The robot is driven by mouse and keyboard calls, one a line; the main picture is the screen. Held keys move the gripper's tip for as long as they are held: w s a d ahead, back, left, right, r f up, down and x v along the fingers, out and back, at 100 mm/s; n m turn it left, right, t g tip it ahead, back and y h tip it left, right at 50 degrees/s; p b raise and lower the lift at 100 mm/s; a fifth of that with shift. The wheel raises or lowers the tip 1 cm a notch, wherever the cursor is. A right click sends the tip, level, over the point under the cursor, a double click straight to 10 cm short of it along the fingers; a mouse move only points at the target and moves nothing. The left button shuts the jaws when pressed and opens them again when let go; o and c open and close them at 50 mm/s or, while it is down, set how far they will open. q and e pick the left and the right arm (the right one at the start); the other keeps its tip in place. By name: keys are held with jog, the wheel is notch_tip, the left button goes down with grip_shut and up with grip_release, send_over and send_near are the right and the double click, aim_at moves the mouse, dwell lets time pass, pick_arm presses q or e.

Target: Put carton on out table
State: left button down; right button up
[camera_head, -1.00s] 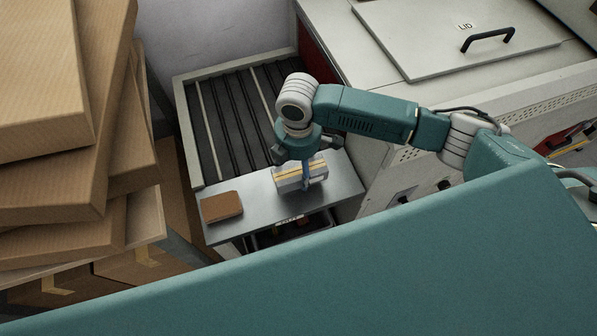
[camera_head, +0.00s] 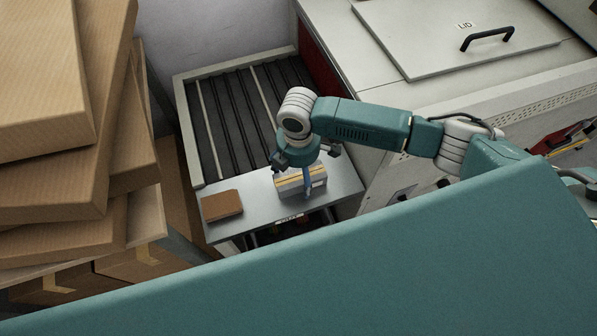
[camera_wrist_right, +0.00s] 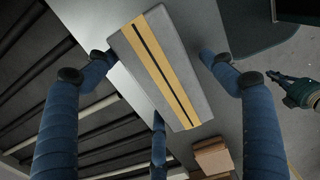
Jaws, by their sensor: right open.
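The carton (camera_head: 301,181), a grey box with a yellow band and a dark stripe, sits on the grey metal table (camera_head: 254,212) at the end of the roller conveyor. My right gripper (camera_head: 306,178) is over it, with its blue fingers spread open. In the right wrist view the carton (camera_wrist_right: 158,62) lies between the open fingers of the gripper (camera_wrist_right: 156,80); whether any finger touches it is unclear. A teal and dark part at that view's right edge looks like my left gripper (camera_wrist_right: 298,91), too small to judge. It does not show in the head view.
A brown box (camera_head: 222,205) lies left of the carton on the same table. The roller conveyor (camera_head: 225,120) is behind. Stacked cardboard boxes (camera_head: 60,130) stand at left. A white machine with a lid (camera_head: 455,35) stands at right.

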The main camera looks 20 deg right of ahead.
aim_at(299, 172)
notch_tip(299, 172, up, 12)
jog(key=b, duration=0.1)
jog(key=shift+r, duration=0.2)
dwell(0.7)
